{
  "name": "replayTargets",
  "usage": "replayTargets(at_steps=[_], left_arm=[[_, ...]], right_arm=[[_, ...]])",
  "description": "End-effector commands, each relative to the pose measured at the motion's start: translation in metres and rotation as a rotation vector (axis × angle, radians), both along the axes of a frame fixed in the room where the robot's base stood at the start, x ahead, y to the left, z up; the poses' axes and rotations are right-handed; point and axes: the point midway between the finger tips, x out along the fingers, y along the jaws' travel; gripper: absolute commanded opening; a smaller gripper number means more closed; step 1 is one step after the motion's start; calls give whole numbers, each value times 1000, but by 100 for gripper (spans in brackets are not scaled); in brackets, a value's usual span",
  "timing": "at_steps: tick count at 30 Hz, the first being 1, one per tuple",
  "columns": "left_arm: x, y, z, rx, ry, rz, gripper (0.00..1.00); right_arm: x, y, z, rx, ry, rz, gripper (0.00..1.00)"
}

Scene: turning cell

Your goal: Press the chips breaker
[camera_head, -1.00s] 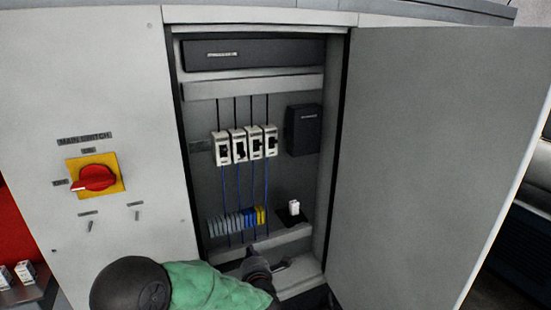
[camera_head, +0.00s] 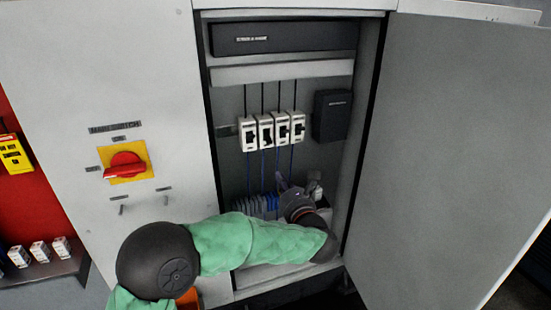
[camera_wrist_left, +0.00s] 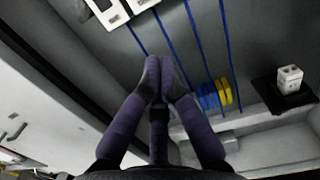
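A row of several white breakers with black toggles (camera_head: 265,131) is mounted inside the open cabinet; their labels are too small to read, so I cannot tell which is the chips breaker. The toggle of the second from the left seems to sit lower than the others. My left gripper (camera_head: 284,181) is inside the cabinet, below the row and apart from it. In the left wrist view its fingers (camera_wrist_left: 160,66) are together and empty, with the lower ends of two breakers (camera_wrist_left: 108,12) at the top left. My right gripper is out of view.
Blue and yellow terminal blocks (camera_wrist_left: 214,94) and a small white block (camera_wrist_left: 289,77) on a black plate sit low in the cabinet. A red main switch (camera_head: 125,165) is on the left panel. The open door (camera_head: 455,150) bounds the right. A black box (camera_head: 331,115) is beside the breakers.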

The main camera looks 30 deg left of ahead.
Motion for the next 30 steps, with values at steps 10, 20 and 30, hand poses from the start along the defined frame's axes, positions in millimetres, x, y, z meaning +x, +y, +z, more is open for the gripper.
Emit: replayTargets(at_steps=[10,20,30], left_arm=[[31,37,4,1,1,4,0],[63,73,18,2,-3,-1,0],[54,62,44,1,1,-1,0]], right_arm=[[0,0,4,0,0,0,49],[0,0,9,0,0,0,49],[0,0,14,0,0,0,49]])
